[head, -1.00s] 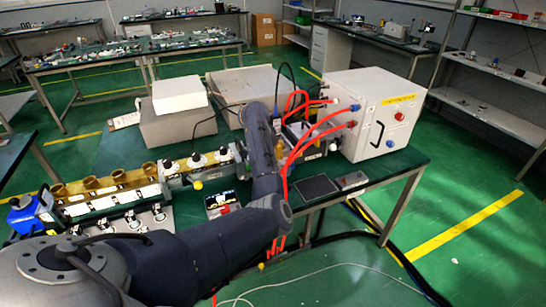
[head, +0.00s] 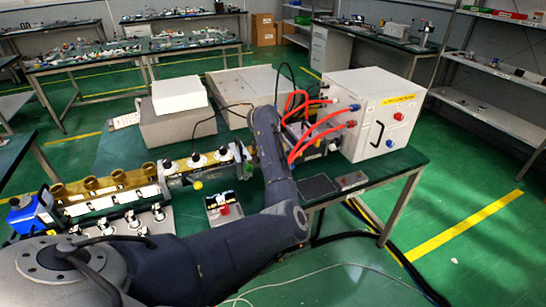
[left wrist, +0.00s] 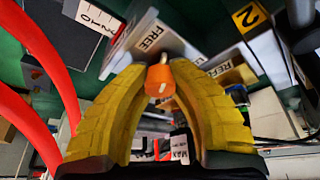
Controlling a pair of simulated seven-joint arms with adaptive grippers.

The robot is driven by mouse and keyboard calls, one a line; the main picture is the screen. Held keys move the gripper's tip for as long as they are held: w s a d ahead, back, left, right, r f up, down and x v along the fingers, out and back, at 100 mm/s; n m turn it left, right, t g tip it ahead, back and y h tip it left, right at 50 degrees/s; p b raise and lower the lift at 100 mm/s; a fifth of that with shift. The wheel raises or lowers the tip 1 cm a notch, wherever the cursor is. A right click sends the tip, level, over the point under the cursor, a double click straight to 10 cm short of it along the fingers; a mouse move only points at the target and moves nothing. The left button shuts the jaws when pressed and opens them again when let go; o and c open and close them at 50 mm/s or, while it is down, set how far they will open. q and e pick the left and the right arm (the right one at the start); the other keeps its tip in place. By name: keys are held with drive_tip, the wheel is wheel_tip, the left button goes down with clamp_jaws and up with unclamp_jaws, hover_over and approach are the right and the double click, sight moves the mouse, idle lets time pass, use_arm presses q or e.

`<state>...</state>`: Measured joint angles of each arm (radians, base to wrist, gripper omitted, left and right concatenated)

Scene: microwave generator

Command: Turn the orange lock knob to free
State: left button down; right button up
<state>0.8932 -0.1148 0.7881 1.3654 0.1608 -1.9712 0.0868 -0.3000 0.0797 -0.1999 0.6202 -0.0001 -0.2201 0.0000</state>
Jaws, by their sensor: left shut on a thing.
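The orange lock knob (left wrist: 159,82) is in the middle of the left wrist view, between the yellow fingers of my left gripper (left wrist: 160,68). The fingers are shut on it from both sides. A pale plate with the word FREE (left wrist: 152,37) lies just beyond the knob, up and a little left. In the head view my left arm reaches over the table beside the waveguide line; its gripper and the knob cannot be made out there. My right gripper is in neither view.
Red hoses (head: 318,128) run from the white cabinet (head: 374,112) close to my left arm; they also show at left in the left wrist view (left wrist: 42,55). The waveguide line (head: 110,190) with brass stubs is left of the arm. A small display (head: 220,198) sits in front.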

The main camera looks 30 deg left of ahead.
use_arm(q)
drive_tip(key=shift+w+r, duration=0.2)
drive_tip(key=shift+r, duration=0.05)
drive_tip(key=c, duration=1.5)
unclamp_jaws()
drive_tip(key=shift+d+f, duration=0.1)
drive_tip(key=o, duration=0.4)
drive_tip(key=shift+f, duration=0.1)
drive_tip(key=shift+o, duration=0.2)
drive_tip(key=shift+s, duration=0.1)
drive_tip(key=v, duration=1.2)
